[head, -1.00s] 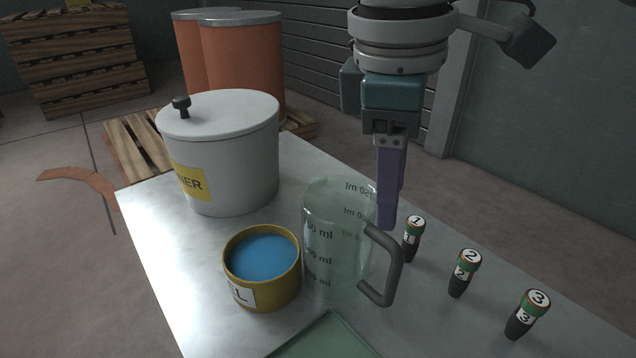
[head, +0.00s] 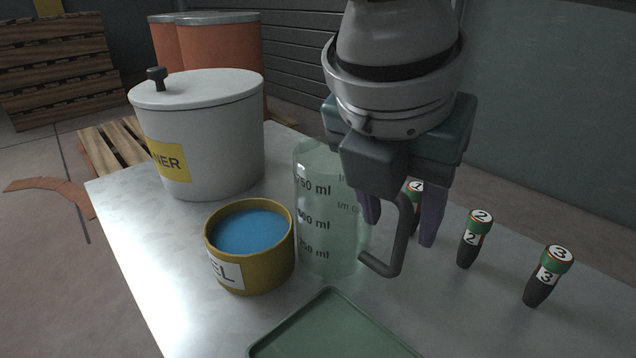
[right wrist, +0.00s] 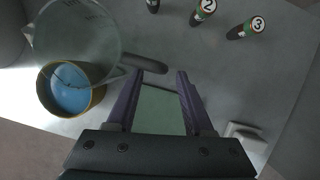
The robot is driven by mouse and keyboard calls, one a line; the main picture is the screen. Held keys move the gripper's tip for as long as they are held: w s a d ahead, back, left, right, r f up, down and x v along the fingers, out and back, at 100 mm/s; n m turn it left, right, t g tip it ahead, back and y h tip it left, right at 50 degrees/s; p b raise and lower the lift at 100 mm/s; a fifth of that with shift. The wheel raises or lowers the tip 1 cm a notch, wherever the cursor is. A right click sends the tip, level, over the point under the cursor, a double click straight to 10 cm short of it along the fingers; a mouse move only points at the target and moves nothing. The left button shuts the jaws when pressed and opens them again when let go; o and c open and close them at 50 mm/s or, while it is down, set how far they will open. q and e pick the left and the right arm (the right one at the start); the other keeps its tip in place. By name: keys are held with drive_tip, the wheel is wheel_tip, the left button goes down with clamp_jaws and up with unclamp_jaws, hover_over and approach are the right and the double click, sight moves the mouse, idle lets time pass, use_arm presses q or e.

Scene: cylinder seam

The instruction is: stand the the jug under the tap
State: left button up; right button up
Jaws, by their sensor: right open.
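The jug (head: 322,235) is clear, with dark ml marks and a grey handle (head: 401,250) on its right side. It stands upright on the metal table. In the right wrist view the jug (right wrist: 75,35) is at the upper left. My right gripper (head: 399,232) is open above the handle, with one finger on each side of it in the head view. In the right wrist view the handle (right wrist: 143,63) reaches to the open fingertips (right wrist: 167,73). I cannot tell whether they touch it. I make out no tap in either view. My left gripper is not in view.
A yellow tub of blue content (head: 250,275) stands close left of the jug. A white lidded pot (head: 215,140) is behind it. A green tray (head: 330,330) lies in front. Bottles numbered 1, 2 (head: 475,240) and 3 (head: 548,275) stand to the right.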

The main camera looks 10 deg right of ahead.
sight(402, 229)
drive_tip(key=b+x, duration=0.4)
drive_tip(key=x, duration=0.1)
drive_tip(key=shift+s+d, duration=0.1)
drive_tip(key=shift+s, duration=0.05)
drive_tip(key=shift+r, duration=0.15)
drive_tip(key=shift+c, duration=0.2)
clamp_jaws()
idle(0.9)
